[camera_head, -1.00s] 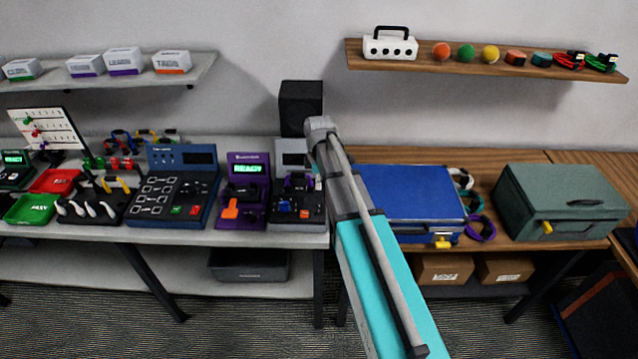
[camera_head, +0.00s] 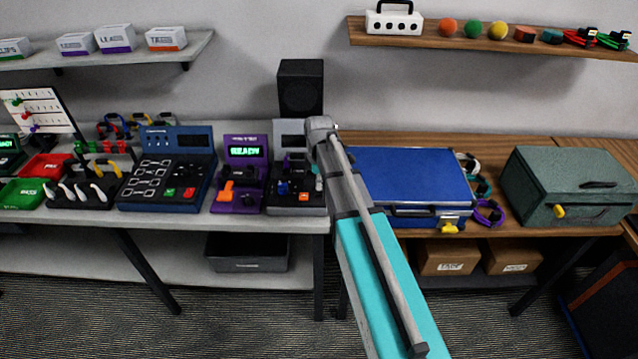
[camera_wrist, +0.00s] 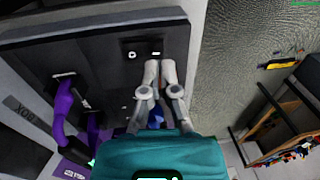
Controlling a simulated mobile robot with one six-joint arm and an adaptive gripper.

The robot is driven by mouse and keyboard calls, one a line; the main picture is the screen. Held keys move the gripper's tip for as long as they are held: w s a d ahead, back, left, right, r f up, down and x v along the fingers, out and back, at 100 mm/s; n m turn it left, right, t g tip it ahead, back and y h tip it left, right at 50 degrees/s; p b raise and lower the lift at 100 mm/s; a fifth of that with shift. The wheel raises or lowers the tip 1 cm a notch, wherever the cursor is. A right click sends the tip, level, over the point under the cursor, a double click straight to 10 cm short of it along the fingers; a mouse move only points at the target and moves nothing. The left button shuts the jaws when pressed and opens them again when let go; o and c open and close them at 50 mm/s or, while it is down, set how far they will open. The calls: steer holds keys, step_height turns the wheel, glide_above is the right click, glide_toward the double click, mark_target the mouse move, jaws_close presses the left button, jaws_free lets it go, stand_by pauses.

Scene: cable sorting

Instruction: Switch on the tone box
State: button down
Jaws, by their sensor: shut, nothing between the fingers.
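The tone box, which I take to be the dark unit with a grey back panel (camera_head: 290,207), stands at the right end of the left table. It has blue and orange parts on top, and my arm partly covers its right side. In the wrist view its dark top (camera_wrist: 95,50) fills the upper left, with part of a label reading "BOX". A small black switch plate (camera_wrist: 143,47) with white marks lies just beyond my gripper (camera_wrist: 160,66). The fingers are together and empty, their tips at the plate's lower edge; I cannot tell whether they touch it. My wrist hides the gripper in the head view.
A purple unit (camera_head: 240,190) with a lit green display stands left of the tone box. A black speaker (camera_head: 300,88) stands behind, and a blue case (camera_head: 410,175) lies to the right.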

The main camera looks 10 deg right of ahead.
steer(key=shift+s+f+b, duration=0.1)
steer(key=shift+f+b, duration=0.6)
steer(key=shift+f, duration=0.2)
